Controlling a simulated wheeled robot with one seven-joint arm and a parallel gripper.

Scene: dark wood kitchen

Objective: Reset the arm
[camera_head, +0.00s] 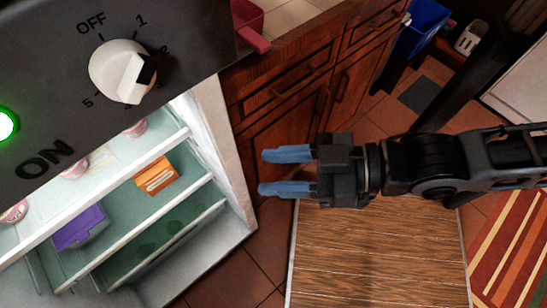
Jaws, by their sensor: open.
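My gripper (265,172) is in the middle of the head view, with two blue fingertips spread apart and nothing between them. It points left toward the open fridge (235,205). My black arm reaches in from the right edge. The gripper hangs over the floor in front of the dark wood cabinets and appears clear of them.
The fridge holds an orange box (157,176), a purple container (79,228) and several pink cups. A panel with a white dial (118,70) fills the upper left. Wood cabinets (285,90) stand behind. A blue bin (424,28) is at top right. A wooden board (380,255) lies below my arm.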

